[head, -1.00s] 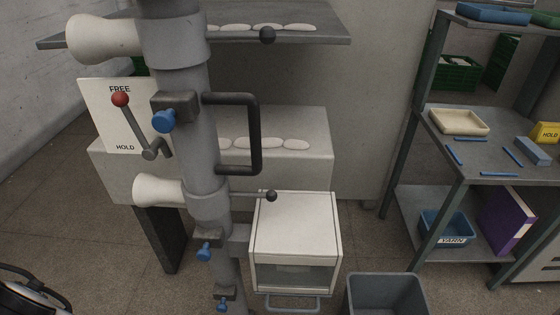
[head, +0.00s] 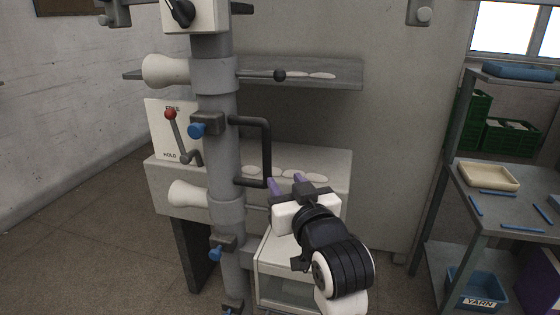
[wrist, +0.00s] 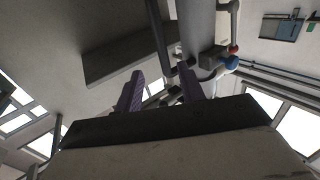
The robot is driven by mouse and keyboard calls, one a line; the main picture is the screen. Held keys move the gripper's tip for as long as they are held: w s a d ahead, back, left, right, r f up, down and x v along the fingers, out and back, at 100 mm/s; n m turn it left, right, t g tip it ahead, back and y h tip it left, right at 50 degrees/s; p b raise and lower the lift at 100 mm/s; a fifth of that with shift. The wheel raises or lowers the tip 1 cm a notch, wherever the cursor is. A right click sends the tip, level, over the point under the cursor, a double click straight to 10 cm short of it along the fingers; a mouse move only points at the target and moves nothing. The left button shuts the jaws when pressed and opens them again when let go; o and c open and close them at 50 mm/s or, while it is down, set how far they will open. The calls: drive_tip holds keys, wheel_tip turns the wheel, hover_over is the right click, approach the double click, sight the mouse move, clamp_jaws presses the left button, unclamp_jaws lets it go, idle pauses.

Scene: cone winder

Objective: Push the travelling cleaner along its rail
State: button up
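The travelling cleaner is a grey upright pipe (head: 222,165) with cream trumpet nozzles (head: 165,71) on its left side and blue knobs (head: 197,130). A black bar handle (head: 266,150) stands out from its right side. My gripper (head: 287,184) is open and empty at the right, just below and beside the handle's lower end. In the wrist view, its purple fingers (wrist: 160,90) stand apart, with the dark handle (wrist: 160,38) above and beyond them; I cannot tell whether it lies between them. The cleaner's rail is not clearly seen.
Behind the pipe, a panel marked FREE and HOLD (head: 170,140) has a red-knobbed lever (head: 171,114) raised toward FREE. Shelving (head: 510,175) is at the right.

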sight(268, 157)
drive_tip(key=p+x, duration=0.3)
drive_tip(key=x, duration=1.1)
drive_tip(key=shift+s+f, duration=0.1)
clamp_jaws()
